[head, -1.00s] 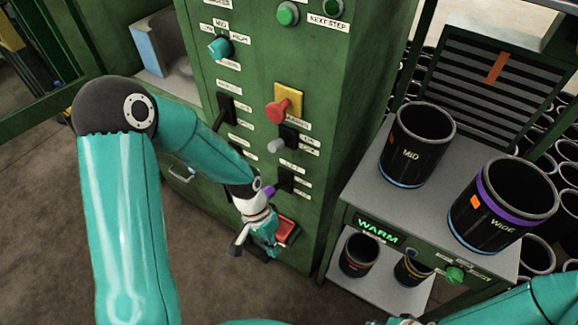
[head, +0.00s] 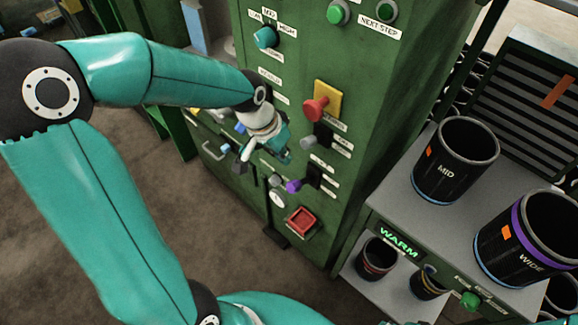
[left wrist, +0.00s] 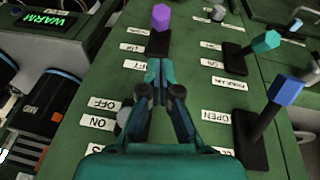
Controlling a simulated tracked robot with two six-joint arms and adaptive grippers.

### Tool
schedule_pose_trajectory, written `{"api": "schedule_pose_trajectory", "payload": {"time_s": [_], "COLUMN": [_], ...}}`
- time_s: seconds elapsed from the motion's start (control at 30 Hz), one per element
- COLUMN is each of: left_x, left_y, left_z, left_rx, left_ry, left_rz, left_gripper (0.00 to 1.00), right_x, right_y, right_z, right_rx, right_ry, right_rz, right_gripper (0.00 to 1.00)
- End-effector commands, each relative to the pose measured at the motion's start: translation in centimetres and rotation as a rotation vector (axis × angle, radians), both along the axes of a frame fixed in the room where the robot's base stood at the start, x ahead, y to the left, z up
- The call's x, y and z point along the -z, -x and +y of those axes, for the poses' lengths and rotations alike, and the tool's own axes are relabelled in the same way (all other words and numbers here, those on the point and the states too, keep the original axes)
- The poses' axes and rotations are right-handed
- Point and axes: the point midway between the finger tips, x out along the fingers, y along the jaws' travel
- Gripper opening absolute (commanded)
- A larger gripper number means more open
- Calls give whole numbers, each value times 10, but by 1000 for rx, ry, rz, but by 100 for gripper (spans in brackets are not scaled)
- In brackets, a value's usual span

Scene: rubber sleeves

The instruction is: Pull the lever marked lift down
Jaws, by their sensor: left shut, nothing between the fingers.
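A lever with a purple knob (head: 293,186) sticks out of a black slotted plate low on the green control cabinet (head: 345,95). Small white labels stand beside it, too small to read surely in the head view. In the left wrist view the purple knob (left wrist: 161,17) stands beyond my fingertips, with labels to its left; one seems to read LIFT. My left gripper (head: 283,157) is shut and empty, in front of the panel, above the purple knob and apart from it. It also shows in the left wrist view (left wrist: 160,70). My right gripper is out of view.
A grey lever (head: 308,143) marked ON and OFF is close to my left gripper. A red mushroom button (head: 317,107) is above and a red square button (head: 302,221) below. Teal (left wrist: 265,40) and blue (left wrist: 287,89) levers stand alongside. A stand with black sleeves (head: 455,160) is right.

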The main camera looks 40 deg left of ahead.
Motion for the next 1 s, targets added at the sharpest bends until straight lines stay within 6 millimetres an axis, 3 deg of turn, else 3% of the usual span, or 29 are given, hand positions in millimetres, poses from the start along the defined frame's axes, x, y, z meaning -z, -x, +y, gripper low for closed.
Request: {"api": "schedule_pose_trajectory", "payload": {"time_s": [0.17, 0.6, 1.0], "left_x": [15, 82, 95], "left_y": [-4, -23, -27], "left_z": [-3, -12, -14], "left_rx": [2, 4, 1], "left_ry": [1, 1, 1], "left_rz": [6, 4, 1], "left_gripper": [0, 0, 0], "right_x": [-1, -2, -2], "right_y": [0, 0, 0], "right_z": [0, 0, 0], "right_rx": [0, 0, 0], "right_ry": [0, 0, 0], "right_rz": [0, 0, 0], "right_gripper": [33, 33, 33]}}
